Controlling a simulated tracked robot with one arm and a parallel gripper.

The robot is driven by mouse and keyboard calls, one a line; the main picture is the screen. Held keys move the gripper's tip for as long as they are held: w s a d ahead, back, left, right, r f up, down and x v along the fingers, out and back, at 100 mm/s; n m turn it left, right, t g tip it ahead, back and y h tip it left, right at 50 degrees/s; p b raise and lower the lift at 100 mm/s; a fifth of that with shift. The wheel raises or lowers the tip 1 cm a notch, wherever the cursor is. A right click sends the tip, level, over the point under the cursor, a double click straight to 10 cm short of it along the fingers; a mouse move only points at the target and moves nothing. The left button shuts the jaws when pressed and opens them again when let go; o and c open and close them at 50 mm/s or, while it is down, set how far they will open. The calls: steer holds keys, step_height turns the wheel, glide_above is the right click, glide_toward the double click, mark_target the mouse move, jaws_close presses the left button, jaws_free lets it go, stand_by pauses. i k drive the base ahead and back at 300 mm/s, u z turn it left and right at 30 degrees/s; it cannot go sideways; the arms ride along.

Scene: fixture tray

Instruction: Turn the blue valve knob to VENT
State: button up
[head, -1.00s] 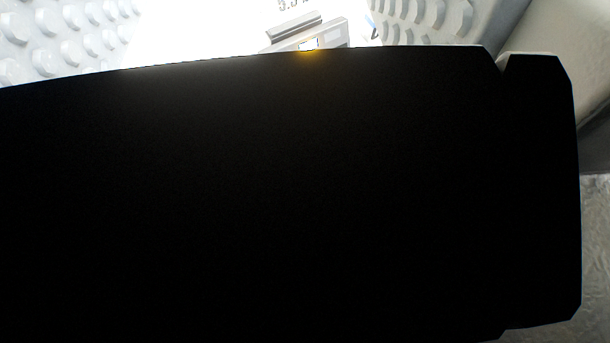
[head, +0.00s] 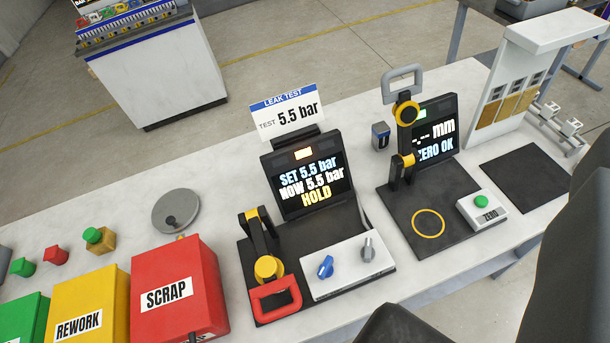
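The blue valve knob (head: 325,266) sits on the white control panel (head: 350,279) at the front of the leak test station. Its handle is tilted, and no VENT mark is readable around it. A grey knob (head: 369,247) stands to its right on the same panel. The station's screen (head: 308,182) reads SET 5.5 bar, NOW 5.5 bar, HOLD. Dark, blurred parts of mine show at the bottom and right edges, apart from the knob in the picture. I cannot make out fingertips or whether my gripper is open.
A clamp with a red handle (head: 275,300) stands left of the panel. A red SCRAP box (head: 180,292) and a yellow REWORK box (head: 87,308) are further left. A gauge station with a ZERO button (head: 481,202) is to the right.

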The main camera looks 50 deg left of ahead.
mark_target(325, 271)
steer(key=k, duration=2.65)
steer(key=u, duration=0.55)
steer(key=i, duration=1.05)
steer(key=z, duration=0.1)
